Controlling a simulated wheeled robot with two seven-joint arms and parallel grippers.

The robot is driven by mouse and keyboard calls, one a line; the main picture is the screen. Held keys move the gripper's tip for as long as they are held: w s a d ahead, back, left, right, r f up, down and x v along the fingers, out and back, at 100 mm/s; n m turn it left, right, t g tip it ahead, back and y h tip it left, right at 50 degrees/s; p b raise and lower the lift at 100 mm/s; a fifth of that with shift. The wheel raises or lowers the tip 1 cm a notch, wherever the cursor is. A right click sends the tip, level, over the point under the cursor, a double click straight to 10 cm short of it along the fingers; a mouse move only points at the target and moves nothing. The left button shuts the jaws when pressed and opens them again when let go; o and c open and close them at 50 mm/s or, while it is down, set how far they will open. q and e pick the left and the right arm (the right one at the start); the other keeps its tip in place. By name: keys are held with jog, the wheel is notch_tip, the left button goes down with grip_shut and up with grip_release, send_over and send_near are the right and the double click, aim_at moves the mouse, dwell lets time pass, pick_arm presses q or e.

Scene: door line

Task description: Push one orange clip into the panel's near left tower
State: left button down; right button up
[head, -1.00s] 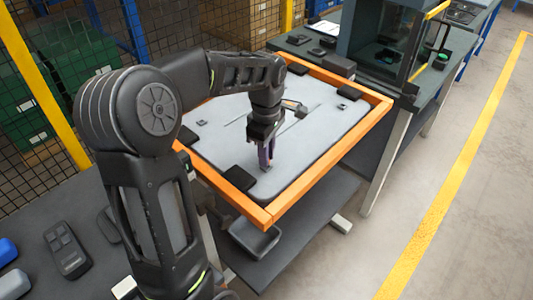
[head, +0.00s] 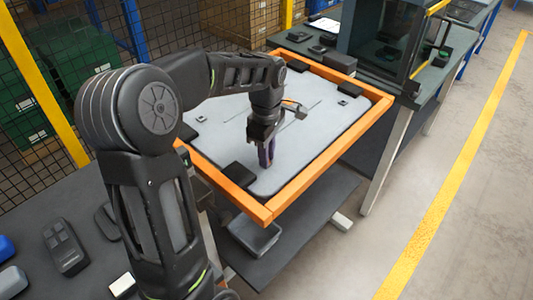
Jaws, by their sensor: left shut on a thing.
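The panel is a light grey board (head: 322,125) lying inside an orange frame (head: 330,163). My left gripper (head: 266,163) points down over the near left part of the panel. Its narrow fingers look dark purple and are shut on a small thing. That thing is mostly hidden between the fingers, and I cannot make out its shape or colour. The near left tower is not visible; the gripper covers that spot. I cannot tell whether the fingertips touch the panel. No loose orange clip can be made out. My right gripper is out of view.
Small dark fittings stand on the panel at the left (head: 202,119) and right (head: 343,103). Black pads (head: 238,175) sit along the frame. A glass-sided cabinet (head: 385,40) stands behind right. A dark bench (head: 60,205) with handheld devices (head: 64,247) is at the left. The right floor is clear.

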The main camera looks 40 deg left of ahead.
pick_arm(q)
jog(key=shift+f, duration=0.1)
jog(key=c, duration=1.3)
grip_release()
jog(key=shift+r+b, duration=0.3)
jog(key=shift+r, duration=3.65)
